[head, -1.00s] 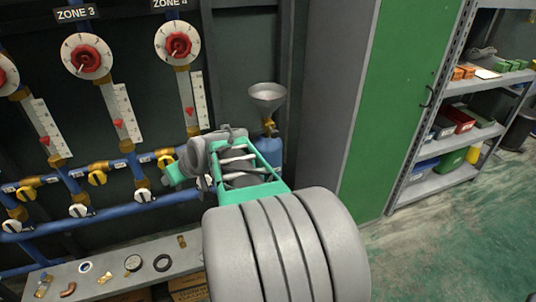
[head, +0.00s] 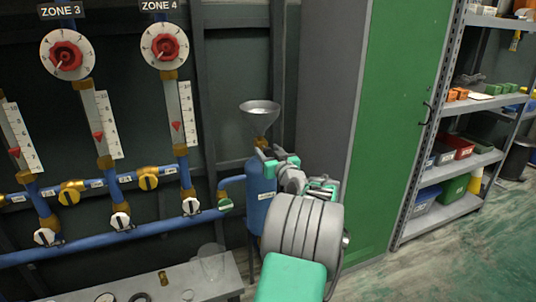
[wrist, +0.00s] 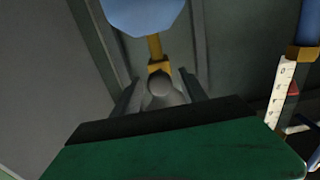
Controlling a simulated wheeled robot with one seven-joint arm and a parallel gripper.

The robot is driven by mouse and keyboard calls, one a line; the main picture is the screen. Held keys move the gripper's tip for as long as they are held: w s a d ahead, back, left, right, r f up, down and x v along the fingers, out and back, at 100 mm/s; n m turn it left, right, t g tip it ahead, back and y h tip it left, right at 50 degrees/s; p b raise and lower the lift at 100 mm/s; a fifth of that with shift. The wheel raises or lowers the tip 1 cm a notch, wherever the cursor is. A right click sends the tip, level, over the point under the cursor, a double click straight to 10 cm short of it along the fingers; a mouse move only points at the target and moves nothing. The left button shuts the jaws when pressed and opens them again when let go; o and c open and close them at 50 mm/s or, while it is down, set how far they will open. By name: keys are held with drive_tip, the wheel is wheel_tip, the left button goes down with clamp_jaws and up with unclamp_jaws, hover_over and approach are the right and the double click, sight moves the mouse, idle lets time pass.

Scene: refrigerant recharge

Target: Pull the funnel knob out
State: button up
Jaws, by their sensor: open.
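The grey metal funnel (head: 260,107) stands upright on a brass neck (head: 261,143) above a blue tank (head: 258,190). The wrist view looks upside down, with the blue tank (wrist: 146,14) at the top and the brass neck (wrist: 157,50) below it. A round grey knob (wrist: 160,82) shows there in front of the funnel's cone. My gripper (head: 266,156) is at the neck, just under the funnel. In the wrist view my gripper (wrist: 162,76) is open, with one dark finger on each side of the knob. Contact cannot be told. The knob is not distinct in the head view.
Left are blue pipes (head: 140,236) with valves, scales and red dials (head: 165,46). A green-fronted cabinet (head: 392,130) and a shelf rack (head: 440,207) stand right. A low bench (head: 195,278) with small parts is at the bottom left. Open floor lies at the lower right.

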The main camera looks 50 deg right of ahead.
drive_tip(key=shift+c, duration=0.4)
clamp_jaws()
idle(1.0)
